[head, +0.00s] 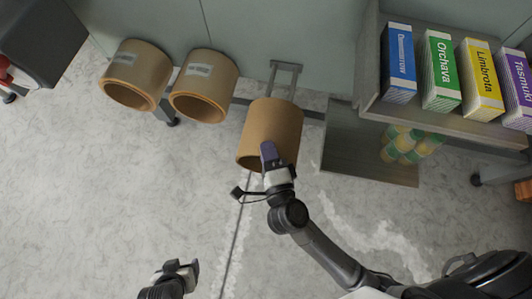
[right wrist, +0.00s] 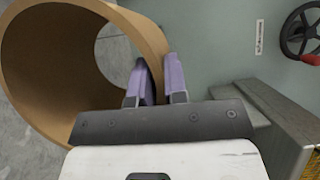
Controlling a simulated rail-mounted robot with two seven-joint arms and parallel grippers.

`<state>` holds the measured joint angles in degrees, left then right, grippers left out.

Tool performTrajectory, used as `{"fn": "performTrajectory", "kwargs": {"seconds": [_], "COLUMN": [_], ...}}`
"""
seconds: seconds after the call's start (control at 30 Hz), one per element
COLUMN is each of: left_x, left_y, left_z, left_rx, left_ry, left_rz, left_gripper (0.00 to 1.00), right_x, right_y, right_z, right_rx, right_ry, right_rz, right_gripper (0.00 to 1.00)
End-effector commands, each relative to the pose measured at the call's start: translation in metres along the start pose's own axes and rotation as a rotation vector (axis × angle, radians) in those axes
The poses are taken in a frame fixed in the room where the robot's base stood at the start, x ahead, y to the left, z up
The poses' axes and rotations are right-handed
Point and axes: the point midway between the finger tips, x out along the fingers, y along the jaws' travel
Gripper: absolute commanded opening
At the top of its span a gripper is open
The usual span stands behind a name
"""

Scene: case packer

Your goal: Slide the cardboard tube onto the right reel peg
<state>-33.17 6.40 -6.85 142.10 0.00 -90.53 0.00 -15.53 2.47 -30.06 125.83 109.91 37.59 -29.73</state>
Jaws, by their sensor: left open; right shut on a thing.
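A plain brown cardboard tube (head: 273,122) is at the middle of the head view, its open end facing me. My right gripper (head: 269,158) is shut on the tube's near rim. In the right wrist view the purple fingers (right wrist: 160,82) pinch the wall of the tube (right wrist: 50,60), one inside and one outside. A grey metal bracket (head: 286,66) shows just behind the tube; the tube hides what lies beyond, and I cannot tell whether a peg is inside it. My left gripper (head: 178,270) is open and empty at the bottom, well apart from the tube.
Two labelled brown tubes (head: 139,72) (head: 206,84) sit left of the held one against the pale green panel. A shelf on the right bears blue, green, yellow and purple boxes (head: 440,72). A handwheel (right wrist: 300,35) is at upper right. The floor in front is clear.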

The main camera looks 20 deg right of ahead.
Motion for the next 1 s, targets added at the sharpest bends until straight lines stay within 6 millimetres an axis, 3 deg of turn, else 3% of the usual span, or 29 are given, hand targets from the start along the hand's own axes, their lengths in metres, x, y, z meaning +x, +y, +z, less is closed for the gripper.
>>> {"fn": "performTrajectory", "kwargs": {"seconds": [0.63,1.0], "left_x": [0.006,-0.011], "left_y": [-0.003,-0.003], "left_z": [0.003,-0.002], "left_rx": [0.013,0.009], "left_ry": [-0.003,-0.003], "left_rz": [-0.010,-0.006], "left_gripper": [0.68,0.68], "right_x": [0.039,0.061], "right_y": [-0.001,-0.003], "right_z": [-0.021,-0.032], "right_rx": [0.000,-0.001], "right_ry": [0.000,0.000], "right_rz": [-0.003,-0.002], "right_gripper": [0.00,0.00]}}
